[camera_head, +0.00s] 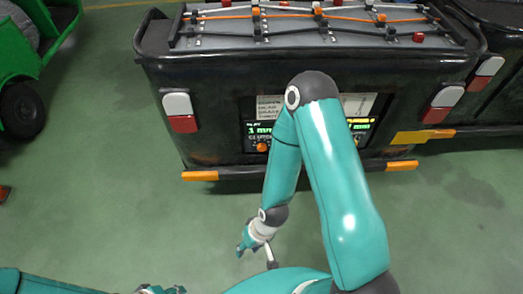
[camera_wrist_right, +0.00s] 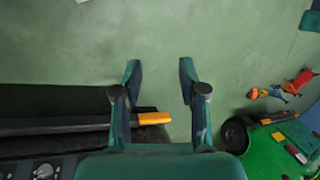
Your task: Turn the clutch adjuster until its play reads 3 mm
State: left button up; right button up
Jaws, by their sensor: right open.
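The clutch adjuster appears to be the small orange knob (camera_head: 262,147) on the dark panel at the rickshaw's rear. The green display (camera_head: 258,129) above it reads about 1 mm; its lettering is small and partly covered by my arm. A round dark knob (camera_wrist_right: 45,171) shows at the lower left edge of the right wrist view; I cannot tell which knob it is. My right gripper (camera_head: 257,250) hangs low over the floor, apart from the panel. In its wrist view it (camera_wrist_right: 159,70) is open and empty. My left arm shows at the bottom left; its fingers are not clear.
The black rickshaw (camera_head: 400,85) fills the top of the head view, with an orange-ended bumper (camera_head: 200,176). My right arm covers the panel's middle. A green cart (camera_head: 25,50) stands at the left. Floor ahead is clear.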

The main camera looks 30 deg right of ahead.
jog(key=shift+o, duration=2)
jog(key=shift+w+f, duration=0.2)
jog(key=shift+f, duration=0.05)
jog(key=shift+o, duration=0.5)
jog(key=w+d+f+t+h+b, duration=0.1)
jog(key=w+d+f+t+b, duration=0.1)
jog(key=w+f+b, duration=0.2)
jog(key=w+d+f+m+t+b, duration=0.1)
jog(key=w+d+f+t+b, duration=0.1)
jog(key=w+f+b, duration=0.3)
jog(key=shift+d+t+h, duration=0.3)
jog(key=shift+d+h, duration=0.05)
jog(key=shift+h, duration=0.05)
jog(key=m+t+h+b, duration=0.4)
jog(key=t+h+b, duration=0.65)
jog(key=b, duration=1.15)
send_near(262, 149)
jog(key=shift+n+h, duration=0.3)
jog(key=shift+h, duration=0.15)
jog(key=b+x, duration=0.1)
jog(key=x, duration=0.3)
jog(key=b+x, duration=0.1)
jog(key=x, duration=0.4)
jog(key=shift+w+a+f, duration=0.1)
jog(key=shift+w+f, duration=0.15)
jog(key=shift+w, duration=0.15)
